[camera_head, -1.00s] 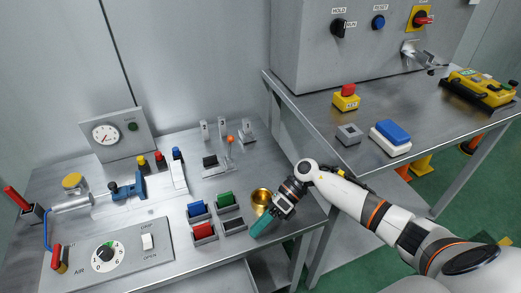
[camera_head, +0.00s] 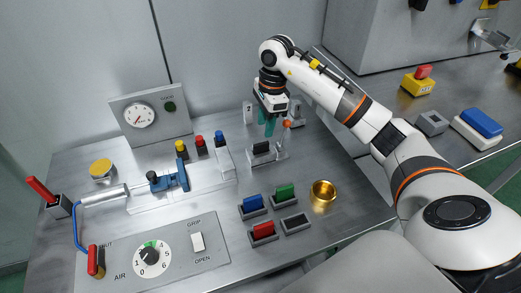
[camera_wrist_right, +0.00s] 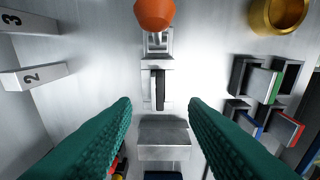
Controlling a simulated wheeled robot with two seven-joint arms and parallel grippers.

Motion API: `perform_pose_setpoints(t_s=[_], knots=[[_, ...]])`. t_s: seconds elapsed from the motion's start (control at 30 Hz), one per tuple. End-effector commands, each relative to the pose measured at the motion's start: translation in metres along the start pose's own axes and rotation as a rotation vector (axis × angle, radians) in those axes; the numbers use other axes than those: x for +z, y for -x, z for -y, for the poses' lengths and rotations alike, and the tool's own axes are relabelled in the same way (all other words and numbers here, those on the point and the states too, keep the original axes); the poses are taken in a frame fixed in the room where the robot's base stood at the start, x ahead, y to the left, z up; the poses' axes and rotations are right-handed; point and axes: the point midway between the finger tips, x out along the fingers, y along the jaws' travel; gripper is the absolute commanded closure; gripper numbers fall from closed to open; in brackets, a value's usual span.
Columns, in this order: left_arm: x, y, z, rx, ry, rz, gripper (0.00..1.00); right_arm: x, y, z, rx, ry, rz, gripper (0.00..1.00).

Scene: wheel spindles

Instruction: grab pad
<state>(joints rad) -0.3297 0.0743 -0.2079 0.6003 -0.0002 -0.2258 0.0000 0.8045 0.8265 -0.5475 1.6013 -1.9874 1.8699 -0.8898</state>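A black pad (camera_head: 261,148) sits in a small metal fixture (camera_head: 281,157) with an orange-knobbed lever (camera_head: 287,124) at the back of the left table. My right gripper (camera_head: 268,127) points down just above and behind this fixture. In the wrist view the right gripper (camera_wrist_right: 159,104) is open, its two teal fingers apart with nothing between the tips. The black pad (camera_wrist_right: 160,90) shows between and beyond them. Blue (camera_head: 252,202), green (camera_head: 285,191) and red (camera_head: 263,229) pads stand in dark holders nearer the front. My left gripper is out of view.
An empty holder (camera_head: 296,223) and a gold bowl (camera_head: 323,193) are right of the coloured pads. Numbered posts (camera_wrist_right: 36,76) stand close to the fixture. A blue clamp on a rail (camera_head: 168,180) lies to the left.

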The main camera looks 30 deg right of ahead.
Motion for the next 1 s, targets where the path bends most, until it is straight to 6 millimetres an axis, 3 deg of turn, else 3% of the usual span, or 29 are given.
perform_pose_setpoints(t_s=[0.07, 0.3, 0.37, 0.53, 0.8, 1.0], knots=[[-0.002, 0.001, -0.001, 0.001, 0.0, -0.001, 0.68, 0.0, -0.007, 0.0, -0.001, -0.001, -0.001, 0.6], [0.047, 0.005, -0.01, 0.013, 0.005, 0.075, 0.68, -0.003, -0.031, 0.003, -0.005, -0.001, -0.002, 0.6], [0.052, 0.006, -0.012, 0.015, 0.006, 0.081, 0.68, -0.004, -0.041, 0.004, -0.005, -0.001, -0.004, 0.6], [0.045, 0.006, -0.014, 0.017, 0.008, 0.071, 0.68, -0.003, -0.06, 0.004, -0.002, -0.002, -0.003, 0.6], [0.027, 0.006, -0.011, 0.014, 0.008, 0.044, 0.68, -0.003, -0.063, 0.003, 0.001, -0.001, -0.002, 0.6], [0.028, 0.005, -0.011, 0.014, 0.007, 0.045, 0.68, -0.003, -0.063, 0.003, 0.001, -0.001, -0.002, 0.91]])
